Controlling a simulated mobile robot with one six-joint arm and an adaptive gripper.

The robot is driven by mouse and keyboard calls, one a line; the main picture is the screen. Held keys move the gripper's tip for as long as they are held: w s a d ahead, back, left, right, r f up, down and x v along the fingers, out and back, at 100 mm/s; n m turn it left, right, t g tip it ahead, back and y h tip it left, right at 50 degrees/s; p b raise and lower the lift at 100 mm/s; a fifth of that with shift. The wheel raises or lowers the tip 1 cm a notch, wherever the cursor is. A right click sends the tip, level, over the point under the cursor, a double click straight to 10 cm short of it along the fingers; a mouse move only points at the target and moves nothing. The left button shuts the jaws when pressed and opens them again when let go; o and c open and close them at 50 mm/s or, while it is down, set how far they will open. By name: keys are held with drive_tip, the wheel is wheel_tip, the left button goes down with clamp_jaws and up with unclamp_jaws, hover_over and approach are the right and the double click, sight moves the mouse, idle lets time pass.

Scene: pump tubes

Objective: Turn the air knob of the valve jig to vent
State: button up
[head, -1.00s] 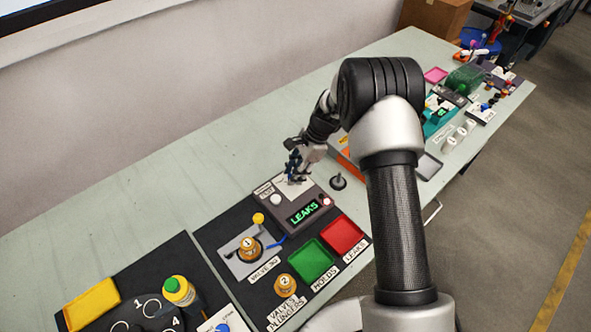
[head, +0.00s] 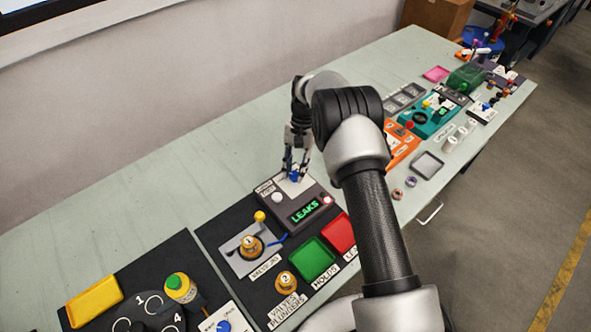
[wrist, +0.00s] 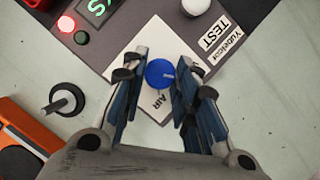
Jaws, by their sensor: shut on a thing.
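The blue air knob (wrist: 158,73) sits on a white plate (wrist: 140,31) marked AIR, in the wrist view. It has a pale pointer line facing right there. The plate is on the dark grey tester box (head: 324,225), whose green display reads LEAKS. My gripper (wrist: 163,64) points down over the plate, with its fingers on either side of the knob, shut on it. In the head view my gripper (head: 294,172) hides part of the knob. The valve jig (head: 234,262) is a grey plate holding a tan valve marked 1 (head: 250,245), with a blue tube beside it.
A green tray (head: 314,258) and a red tray (head: 338,232) lie in front of the box, the red one partly behind my arm. A white button (wrist: 195,5) and a lit red lamp (wrist: 66,24) are near my fingers. A black disc with a post (wrist: 66,100) stands beside the box.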

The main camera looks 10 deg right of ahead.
drive_tip(key=shift+a+n+h, duration=0.1)
drive_tip(key=shift+n+h, duration=0.3)
drive_tip(key=shift+n, duration=0.9)
drive_tip(key=shift+g, duration=0.3)
drive_tip(key=o, duration=1)
drive_tip(key=shift+w, duration=0.1)
drive_tip(key=v, duration=0.7)
drive_tip(key=shift+r, duration=0.25)
